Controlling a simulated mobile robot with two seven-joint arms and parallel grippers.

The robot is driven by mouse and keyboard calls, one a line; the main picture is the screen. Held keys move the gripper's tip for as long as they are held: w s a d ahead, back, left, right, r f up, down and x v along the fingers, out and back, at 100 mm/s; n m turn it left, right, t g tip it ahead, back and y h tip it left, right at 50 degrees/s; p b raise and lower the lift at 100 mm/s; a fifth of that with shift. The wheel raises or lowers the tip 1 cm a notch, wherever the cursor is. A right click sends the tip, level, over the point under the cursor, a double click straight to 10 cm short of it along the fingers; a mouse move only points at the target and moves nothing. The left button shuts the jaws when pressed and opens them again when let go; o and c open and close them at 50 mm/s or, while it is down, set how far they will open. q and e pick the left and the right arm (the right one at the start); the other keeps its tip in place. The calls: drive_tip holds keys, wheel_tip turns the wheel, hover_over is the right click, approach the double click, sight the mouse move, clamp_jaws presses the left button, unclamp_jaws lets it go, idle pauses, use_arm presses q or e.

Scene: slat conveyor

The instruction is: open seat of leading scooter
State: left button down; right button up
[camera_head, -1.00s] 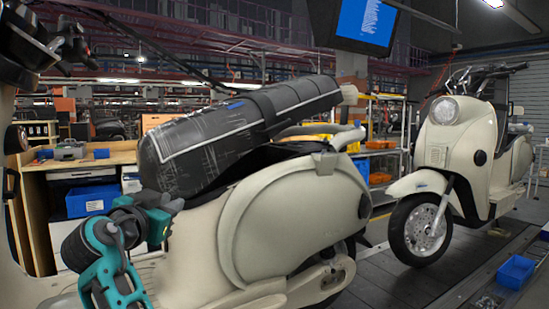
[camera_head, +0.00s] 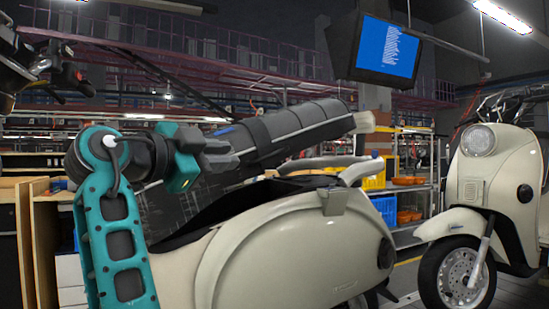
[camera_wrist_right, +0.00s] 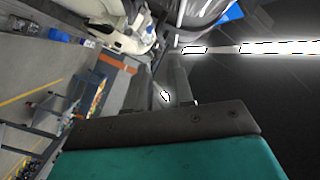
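The near cream scooter (camera_head: 270,250) stands in the middle of the head view. Its black seat (camera_head: 300,125) is tilted up, its right end raised clear of the body, with a dark opening below. My right gripper (camera_head: 228,155), on the teal arm, is in front of the left part of the seat and hides some of it. Its fingers point right and look close together with nothing between them; contact with the seat cannot be told. In the right wrist view the fingers (camera_wrist_right: 168,88) are close together beside a dark surface. My left gripper is not in view.
A second cream scooter (camera_head: 498,165) stands at the right behind the first. A hanging monitor (camera_head: 388,50) is above. Shelves with blue and orange bins (camera_head: 408,215) stand behind. Handlebars (camera_head: 65,72) show at the upper left. A strip of floor is clear between the scooters.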

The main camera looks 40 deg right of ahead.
sight(269, 155)
drive_tip(key=d, duration=0.4)
drive_tip(key=w+d, duration=0.1)
drive_tip(key=d, duration=0.3)
drive_tip(key=w+d, duration=0.1)
drive_tip(key=d, duration=0.3)
drive_tip(key=shift+w+d+b, duration=0.1)
drive_tip(key=shift+d+b, duration=0.15)
drive_tip(key=shift+b, duration=0.1)
clamp_jaws()
